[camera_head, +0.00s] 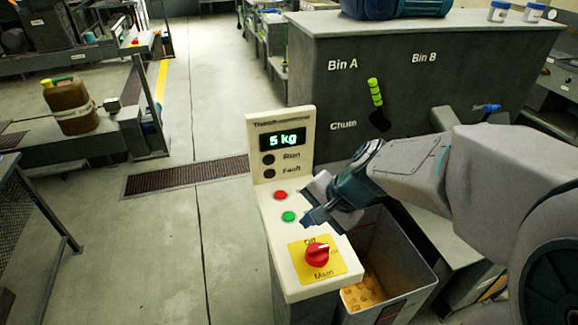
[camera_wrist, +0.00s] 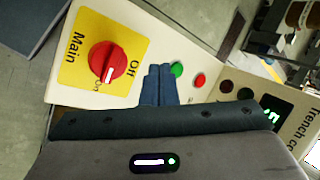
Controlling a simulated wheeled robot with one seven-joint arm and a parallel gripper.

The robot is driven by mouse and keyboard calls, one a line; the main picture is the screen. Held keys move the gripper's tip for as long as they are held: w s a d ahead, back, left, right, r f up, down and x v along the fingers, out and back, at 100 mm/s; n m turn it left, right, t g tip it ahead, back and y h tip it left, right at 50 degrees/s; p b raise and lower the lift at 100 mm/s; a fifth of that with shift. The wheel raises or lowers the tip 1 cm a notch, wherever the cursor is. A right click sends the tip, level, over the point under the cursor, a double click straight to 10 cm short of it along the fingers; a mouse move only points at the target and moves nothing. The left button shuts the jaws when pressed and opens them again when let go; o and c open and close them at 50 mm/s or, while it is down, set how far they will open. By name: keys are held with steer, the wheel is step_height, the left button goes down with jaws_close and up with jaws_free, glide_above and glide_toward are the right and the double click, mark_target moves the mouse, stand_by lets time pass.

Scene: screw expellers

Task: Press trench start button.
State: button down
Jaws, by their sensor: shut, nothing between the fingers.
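The trench control panel (camera_head: 261,207) is a cream console with a display reading "5 kg" (camera_head: 283,140). On its sloped face are a green button (camera_head: 289,216), a red button (camera_head: 280,195) and a red rotary main switch (camera_head: 318,254) on a yellow plate. My gripper (camera_head: 308,219) is shut and empty, its tips just right of the green button. In the wrist view the blue fingertips (camera_wrist: 159,72) are beside the green button (camera_wrist: 177,69), with the red button (camera_wrist: 198,80) beyond. I cannot tell whether the tips touch the green button.
A grey bin (camera_head: 412,268) with yellowish pieces inside stands right of the console. Behind is a dark grey cabinet (camera_head: 420,85) marked Bin A, Bin B and Chute, with a green-handled lever (camera_head: 375,92). The floor to the left (camera_head: 170,250) is clear, with a drain grate (camera_head: 185,176).

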steer(key=w+a+r+m+t+y+p, duration=0.1)
steer(key=w+a+r+m+y+p, duration=0.1)
steer(key=w+m, duration=0.6)
steer(key=shift+w+a+r+t+p, duration=0.2)
steer(key=shift+w+a+t+p, duration=0.2)
steer(key=shift+w+a+p, duration=0.35)
steer(key=shift+s+d+f, duration=0.1)
steer(key=shift+s+d, duration=0.05)
steer(key=shift+d, duration=0.05)
steer(key=b, duration=0.6)
glide_above(294, 217)
step_height(294, 217, down, 7)
steer(key=shift+r, duration=0.1)
steer(key=shift+f+b, duration=0.8)
steer(key=shift+f, duration=0.1)
steer(key=shift+f, duration=0.15)
steer(key=shift+s+f+b, duration=0.1)
steer(key=shift+f+b, duration=0.2)
steer(key=shift+b, duration=0.3)
